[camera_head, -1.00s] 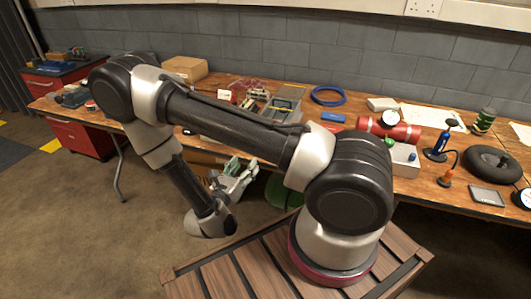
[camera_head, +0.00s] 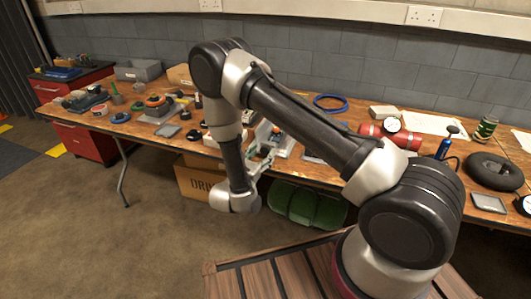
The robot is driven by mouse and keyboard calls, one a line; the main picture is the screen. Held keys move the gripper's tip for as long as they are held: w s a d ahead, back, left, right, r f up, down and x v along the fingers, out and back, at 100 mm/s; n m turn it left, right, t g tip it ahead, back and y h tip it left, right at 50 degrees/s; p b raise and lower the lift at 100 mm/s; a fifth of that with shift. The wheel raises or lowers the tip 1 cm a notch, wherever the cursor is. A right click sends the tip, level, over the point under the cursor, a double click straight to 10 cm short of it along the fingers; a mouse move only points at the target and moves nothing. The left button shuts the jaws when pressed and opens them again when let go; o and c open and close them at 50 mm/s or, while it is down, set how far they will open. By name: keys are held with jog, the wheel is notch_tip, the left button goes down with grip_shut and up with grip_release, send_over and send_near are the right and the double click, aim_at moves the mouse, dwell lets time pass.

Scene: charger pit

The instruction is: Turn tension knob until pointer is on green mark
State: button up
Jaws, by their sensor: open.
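I cannot pick out the tension knob, its pointer or the green mark for sure. A grey device with an orange and black round top (camera_head: 157,102) stands on the left part of the workbench (camera_head: 137,127). It is too small to tell whether it has a pointer or a green mark. My gripper (camera_head: 264,160) is at the end of the bent arm, by the bench's front edge, and is open. It is partly hidden by the wrist and seems apart from the bench things. My arm covers part of the bench's middle and right.
A red cylinder (camera_head: 370,130) with a round gauge (camera_head: 393,124), a blue pump (camera_head: 443,148) and a black tyre (camera_head: 494,172) are at the right. Below the bench are a cardboard box (camera_head: 197,179) and a green container (camera_head: 306,204).

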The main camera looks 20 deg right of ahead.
jog(key=shift+x, duration=0.9)
jog(key=c, duration=1)
jog(key=n, duration=0.5)
jog(key=shift+t, duration=0.3)
jog(key=o, duration=1)
jog(key=shift+a, duration=0.15)
